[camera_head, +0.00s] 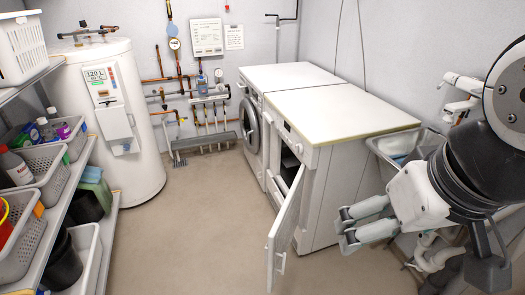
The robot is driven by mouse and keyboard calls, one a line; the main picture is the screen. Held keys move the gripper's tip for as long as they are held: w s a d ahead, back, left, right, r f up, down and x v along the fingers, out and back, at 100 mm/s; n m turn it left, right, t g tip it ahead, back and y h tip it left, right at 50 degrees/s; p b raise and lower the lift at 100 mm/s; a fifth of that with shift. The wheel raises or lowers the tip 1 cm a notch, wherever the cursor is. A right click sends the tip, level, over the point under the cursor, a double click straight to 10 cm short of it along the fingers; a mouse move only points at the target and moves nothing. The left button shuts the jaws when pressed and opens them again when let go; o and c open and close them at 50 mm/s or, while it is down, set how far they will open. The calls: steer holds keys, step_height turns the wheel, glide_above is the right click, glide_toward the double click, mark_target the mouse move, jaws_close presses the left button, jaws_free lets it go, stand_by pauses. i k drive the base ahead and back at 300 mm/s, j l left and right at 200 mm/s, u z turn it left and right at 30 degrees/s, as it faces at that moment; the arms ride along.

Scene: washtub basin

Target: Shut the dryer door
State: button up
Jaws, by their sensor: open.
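The dryer (335,190) is the nearer of two white machines standing side by side against the right wall. Its door (286,225) is a white panel that stands ajar, swung out to the left and toward me, with a handle near its free lower edge. A dark opening (289,165) shows behind it. My gripper (344,228) is at the right, in front of the dryer's near side in the picture. It is open and empty, its fingers pointing left toward the door. It appears apart from the door.
The other machine (251,130) with a round door stands beyond the dryer. A sink basin (405,152) is at the right, partly behind my arm. A white water heater (120,140) and shelves with baskets (35,185) line the left. The middle floor (200,235) is clear.

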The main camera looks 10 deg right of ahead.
mark_target(280, 237)
steer(key=i+l+u, duration=0.15)
steer(key=l, duration=0.2)
steer(key=i+l+u, duration=0.3)
steer(key=l, duration=0.45)
steer(key=k+j, duration=0.1)
steer(key=j, duration=0.8)
steer(key=k+j, duration=0.15)
steer(key=j, duration=0.3)
steer(key=k+j, duration=0.1)
steer(key=j, duration=0.35)
steer(key=z, duration=0.05)
